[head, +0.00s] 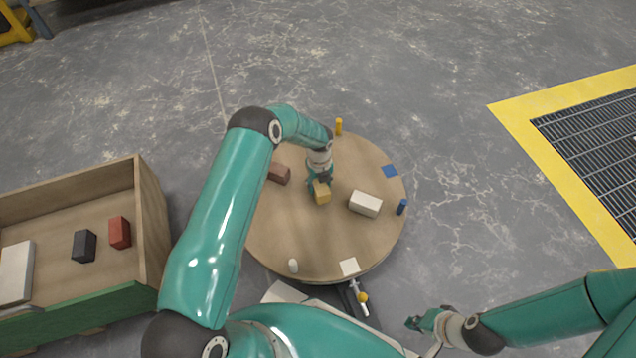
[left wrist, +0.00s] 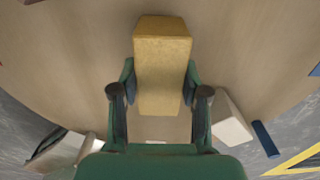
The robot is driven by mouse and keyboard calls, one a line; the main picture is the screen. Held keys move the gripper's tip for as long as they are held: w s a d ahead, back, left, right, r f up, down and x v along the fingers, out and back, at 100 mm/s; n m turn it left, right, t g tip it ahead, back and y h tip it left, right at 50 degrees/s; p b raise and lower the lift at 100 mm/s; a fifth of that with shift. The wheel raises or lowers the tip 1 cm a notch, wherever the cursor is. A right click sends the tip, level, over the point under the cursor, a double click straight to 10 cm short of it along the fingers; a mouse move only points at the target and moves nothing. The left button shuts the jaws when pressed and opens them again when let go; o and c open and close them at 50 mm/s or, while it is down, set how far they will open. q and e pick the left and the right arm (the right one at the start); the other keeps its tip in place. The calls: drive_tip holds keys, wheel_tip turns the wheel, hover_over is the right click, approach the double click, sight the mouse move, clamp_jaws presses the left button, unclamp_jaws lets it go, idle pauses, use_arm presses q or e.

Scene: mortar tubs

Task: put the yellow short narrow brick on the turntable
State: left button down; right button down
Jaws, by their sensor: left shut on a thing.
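The yellow short narrow brick (head: 322,192) is at the middle of the round wooden turntable (head: 290,240) in the head view. My left gripper (head: 319,182) is shut on the brick. In the left wrist view the brick (left wrist: 162,65) sits between the two fingers of my left gripper (left wrist: 160,88), with the turntable top (left wrist: 80,70) behind it. I cannot tell whether the brick touches the turntable. My right gripper (head: 412,323) is off the turntable at lower right, too small to read its fingers.
On the turntable stand a white brick (head: 365,204), a brown brick (head: 279,174), a yellow peg (head: 338,127), a blue peg (head: 401,207) and a white peg (head: 293,266). A wooden crate (head: 152,215) with several bricks is at left. A yellow-edged floor grate (head: 600,140) is at right.

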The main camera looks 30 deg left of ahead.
use_arm(q)
drive_tip(key=shift+f+b, duration=0.4)
drive_tip(key=shift+c, duration=2.4)
unclamp_jaws()
wheel_tip(320, 180, up, 12)
